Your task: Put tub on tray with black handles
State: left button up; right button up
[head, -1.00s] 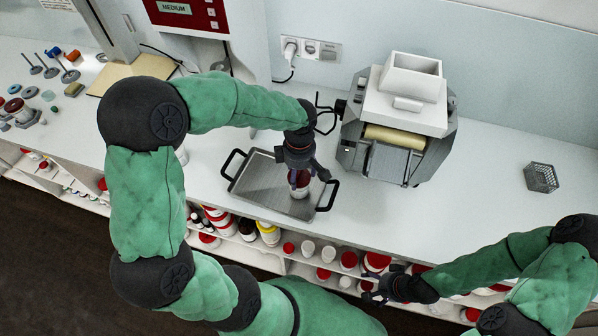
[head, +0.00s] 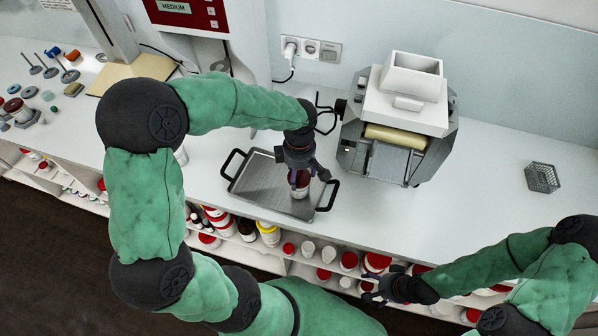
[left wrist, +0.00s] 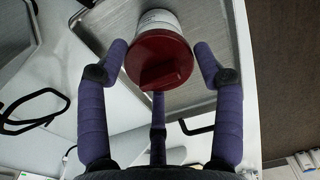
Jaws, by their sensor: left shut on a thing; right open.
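The tub (left wrist: 162,58) is white with a dark red lid that has a raised ridge. In the head view the tub (head: 300,191) is upright at the right part of the metal tray (head: 262,185), which has black handles. It appears to be at the tray's surface, but I cannot tell whether it touches. My left gripper (head: 302,178) comes down from above and is shut on the tub, its purple fingers around the lid (left wrist: 160,62). My right gripper (head: 373,295) is open and empty in front of the counter's edge.
A grey and white mill (head: 400,120) stands right of the tray. A wire basket (head: 542,178) is at the far right. Shelves under the counter hold several red-lidded tubs (head: 376,262). Small tools and pots lie at the left. The counter between mill and basket is clear.

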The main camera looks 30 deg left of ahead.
pick_arm(q)
jog(key=shift+f+b, duration=0.5)
jog(key=shift+b, duration=0.2)
dwell(0.7)
jog(key=o, duration=0.9)
jog(key=shift+c, duration=0.2)
jog(key=shift+o, duration=0.5)
jog(key=shift+r, duration=0.1)
jog(key=shift+r+p, duration=1.7)
jog(key=shift+r, duration=0.75)
